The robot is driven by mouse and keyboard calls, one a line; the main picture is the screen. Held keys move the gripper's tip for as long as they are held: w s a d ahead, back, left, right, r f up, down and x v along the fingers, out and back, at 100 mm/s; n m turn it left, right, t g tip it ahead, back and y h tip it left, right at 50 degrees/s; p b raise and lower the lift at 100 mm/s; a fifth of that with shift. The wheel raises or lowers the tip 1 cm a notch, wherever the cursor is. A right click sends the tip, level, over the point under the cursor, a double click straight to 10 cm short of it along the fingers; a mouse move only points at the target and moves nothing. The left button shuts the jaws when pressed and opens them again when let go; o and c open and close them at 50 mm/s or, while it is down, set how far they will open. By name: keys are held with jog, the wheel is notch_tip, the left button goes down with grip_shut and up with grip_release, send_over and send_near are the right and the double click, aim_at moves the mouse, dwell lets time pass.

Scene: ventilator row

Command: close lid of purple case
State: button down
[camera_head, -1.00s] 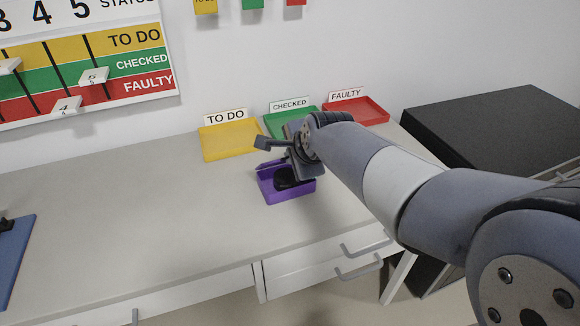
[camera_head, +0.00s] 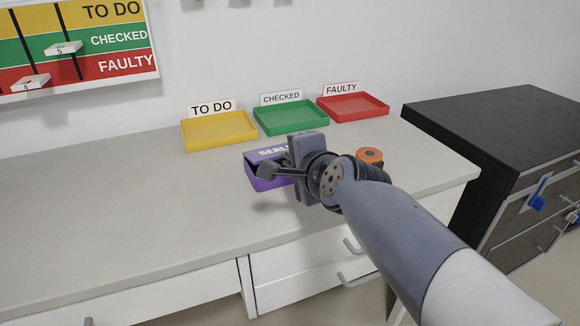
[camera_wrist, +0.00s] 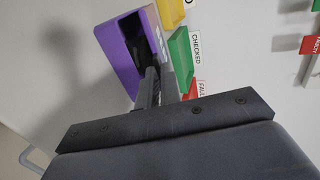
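The purple case (camera_head: 262,180) stands on the counter in front of the labelled trays. Its lid (camera_head: 262,152), with white letters partly hidden by my gripper, slants over the top, and a dark gap shows between lid and box at the left. In the wrist view the purple case (camera_wrist: 121,58) shows a dark interior, so the lid is not flat on it. My gripper (camera_head: 268,171) is at the case's front, close to the lid's edge. Its fingers look together with nothing visible between them. Whether they touch the lid I cannot tell.
A yellow tray (camera_head: 218,146), a green tray (camera_head: 291,130) and a red tray (camera_head: 353,117) stand behind the case. An orange-topped round object (camera_head: 369,155) is right of my gripper. A black-topped cabinet (camera_head: 490,110) stands at the right. The counter's left is clear.

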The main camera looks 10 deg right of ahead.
jog(key=shift+s+d+f+b, duration=0.1)
jog(key=shift+s+f+b, duration=0.05)
jog(key=shift+f+b, duration=0.45)
jog(key=shift+s+f+b, duration=0.1)
jog(key=shift+f+b, duration=0.35)
jog(key=shift+f, duration=0.3)
jog(key=c, duration=1.6)
grip_release()
jog(key=shift+s+r, duration=0.1)
jog(key=shift+r, duration=0.1)
